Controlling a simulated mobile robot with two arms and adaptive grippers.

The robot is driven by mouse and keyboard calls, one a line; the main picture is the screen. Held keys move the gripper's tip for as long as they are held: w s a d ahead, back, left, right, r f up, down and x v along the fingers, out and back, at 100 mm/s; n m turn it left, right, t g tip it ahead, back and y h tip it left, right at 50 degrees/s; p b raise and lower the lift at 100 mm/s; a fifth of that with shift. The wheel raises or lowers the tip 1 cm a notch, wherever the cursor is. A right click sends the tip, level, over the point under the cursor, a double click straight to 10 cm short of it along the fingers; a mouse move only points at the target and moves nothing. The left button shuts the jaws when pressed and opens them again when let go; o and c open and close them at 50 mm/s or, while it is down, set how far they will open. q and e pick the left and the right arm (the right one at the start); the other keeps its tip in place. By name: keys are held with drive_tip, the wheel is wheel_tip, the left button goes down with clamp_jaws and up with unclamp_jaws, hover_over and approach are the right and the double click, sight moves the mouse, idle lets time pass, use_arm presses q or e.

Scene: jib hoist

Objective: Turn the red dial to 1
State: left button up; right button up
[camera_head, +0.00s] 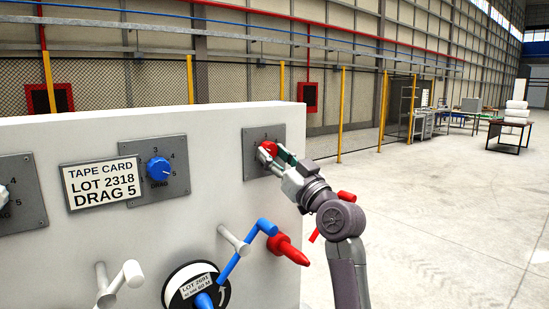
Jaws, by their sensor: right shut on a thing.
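The red dial (268,149) sits on a grey square plate (252,165) near the right end of a pale panel. My right gripper (274,151) has its fingers around the red dial and is shut on it. The fingers and wrist hide part of the dial and most of its scale, so I cannot read which number it points to. My left gripper is not in view.
A blue dial (159,168) and a tape card (102,185) are left of the red dial. Open floor lies right.

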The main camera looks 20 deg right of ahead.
drive_tip(key=shift+f+n+y+b, duration=0.25)
drive_tip(key=shift+n+y+b, duration=0.05)
drive_tip(key=shift+n+b, duration=0.35)
drive_tip(key=n+b, duration=0.1)
drive_tip(key=n+g+y+b, duration=0.1)
drive_tip(key=n, duration=0.1)
drive_tip(key=n+y+b, duration=0.1)
drive_tip(key=b, duration=0.1)
drive_tip(key=shift+w+d+n+g, duration=0.1)
drive_tip(key=shift+d+n+g, duration=0.15)
drive_tip(key=shift+n+g, duration=0.1)
drive_tip(key=shift+r+n+g+y+b, duration=0.1)
drive_tip(key=shift+n+g+y+b, duration=0.45)
drive_tip(key=shift+n, duration=0.65)
drive_tip(key=n+g+y, duration=0.1)
drive_tip(key=n, duration=0.2)
drive_tip(key=shift+r, duration=0.2)
drive_tip(key=shift+r+n+g, duration=0.1)
drive_tip(key=shift+n+g, duration=0.8)
drive_tip(key=shift+n, duration=1.2)
drive_tip(key=shift+n+y, duration=0.25)
drive_tip(key=shift+n, duration=0.05)
drive_tip(key=o, duration=1.1)
drive_tip(key=shift+o, duration=0.2)
